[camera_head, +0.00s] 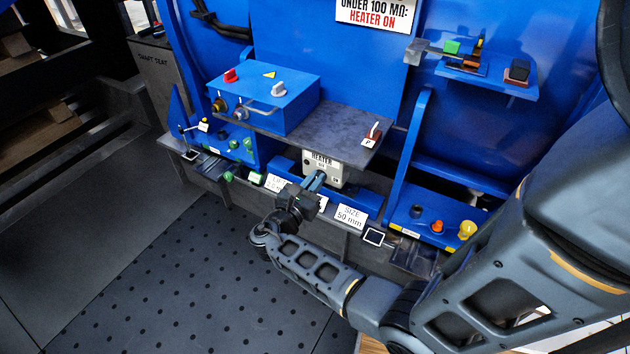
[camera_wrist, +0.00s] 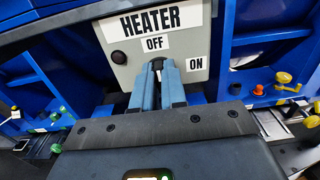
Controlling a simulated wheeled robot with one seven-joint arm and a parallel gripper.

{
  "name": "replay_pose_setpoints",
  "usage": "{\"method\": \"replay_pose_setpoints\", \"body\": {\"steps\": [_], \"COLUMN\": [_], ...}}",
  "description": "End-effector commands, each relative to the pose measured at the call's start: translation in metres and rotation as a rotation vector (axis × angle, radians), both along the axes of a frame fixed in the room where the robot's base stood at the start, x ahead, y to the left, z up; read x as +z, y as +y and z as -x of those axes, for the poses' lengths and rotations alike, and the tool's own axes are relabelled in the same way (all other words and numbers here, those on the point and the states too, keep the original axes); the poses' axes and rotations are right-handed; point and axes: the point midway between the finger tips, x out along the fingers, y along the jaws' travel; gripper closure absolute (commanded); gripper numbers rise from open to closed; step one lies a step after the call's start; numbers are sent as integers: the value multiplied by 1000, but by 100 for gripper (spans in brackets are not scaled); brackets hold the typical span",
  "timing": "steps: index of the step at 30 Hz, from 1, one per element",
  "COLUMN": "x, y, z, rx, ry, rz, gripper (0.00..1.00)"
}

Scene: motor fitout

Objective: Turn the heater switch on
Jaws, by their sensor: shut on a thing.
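The heater switch box (camera_head: 335,178) is a pale grey box low on the blue machine, under a grey shelf. In the wrist view its face (camera_wrist: 122,62) is marked HEATER, with OFF at top centre and ON to the right. My gripper (camera_wrist: 158,68) is at the middle of that face, just under the OFF mark. Its blue fingers are shut on the switch handle, of which only a small dark part shows between the fingertips. The handle seems to point up towards OFF, but the fingers hide most of it. My gripper (camera_head: 318,176) also reaches the box in the head view.
A blue box with knobs (camera_head: 283,103) stands on the grey shelf (camera_head: 335,130) above. A small red-handled part (camera_head: 374,132) is at the shelf's right. A blue tray with coloured parts (camera_head: 422,222) lies to the right. The floor at left is clear.

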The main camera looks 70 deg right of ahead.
Motion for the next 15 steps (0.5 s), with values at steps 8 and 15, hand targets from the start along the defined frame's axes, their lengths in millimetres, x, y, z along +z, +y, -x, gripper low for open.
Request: {"method": "replay_pose_setpoints", "body": {"steps": [8,15], "x": [0,-1], "y": [0,1], "z": [0,0], "rx": [1,1], "ry": [-13,-103], "rz": [3,25], "gripper": [100,100]}}
